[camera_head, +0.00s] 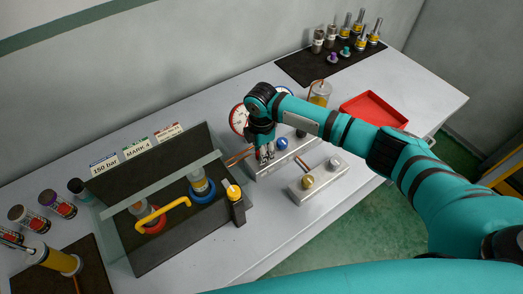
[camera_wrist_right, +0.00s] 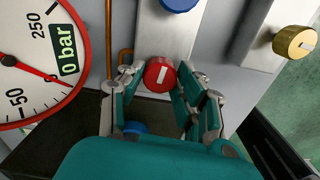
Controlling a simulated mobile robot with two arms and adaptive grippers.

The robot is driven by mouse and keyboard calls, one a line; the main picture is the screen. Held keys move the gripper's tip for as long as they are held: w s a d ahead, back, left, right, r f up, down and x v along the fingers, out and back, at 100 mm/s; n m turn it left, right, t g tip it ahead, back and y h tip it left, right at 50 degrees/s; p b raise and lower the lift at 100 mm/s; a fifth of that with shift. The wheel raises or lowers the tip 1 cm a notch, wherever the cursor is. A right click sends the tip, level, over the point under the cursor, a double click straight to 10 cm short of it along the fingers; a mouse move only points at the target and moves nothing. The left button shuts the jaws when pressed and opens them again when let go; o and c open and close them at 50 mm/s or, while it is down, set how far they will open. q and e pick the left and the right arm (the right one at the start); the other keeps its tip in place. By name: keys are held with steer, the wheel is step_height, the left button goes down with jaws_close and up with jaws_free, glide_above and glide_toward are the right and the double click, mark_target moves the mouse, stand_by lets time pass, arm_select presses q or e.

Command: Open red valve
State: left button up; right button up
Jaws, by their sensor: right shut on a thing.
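The red valve (camera_wrist_right: 158,74) is a round red knob with a white mark, mounted on a grey metal block (camera_head: 262,172). In the wrist view its white mark lies nearly level across the picture. My right gripper (camera_wrist_right: 160,82) reaches down from above with its fingers on both sides of the knob, shut on it. In the head view the right gripper (camera_head: 266,156) hides the red knob. The gauge beside it (camera_wrist_right: 40,65) reads 0 bar. My left gripper is not in view.
A blue knob (camera_head: 281,143) sits on the same block. A second block (camera_head: 318,185) with a brass knob (camera_head: 308,182) stands to the right.

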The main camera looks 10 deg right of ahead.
steer(key=shift+w+r, duration=0.1)
steer(key=shift+r, duration=0.05)
steer(key=o, duration=1.1)
steer(key=shift+o, duration=0.2)
step_height(320, 180, up, 12)
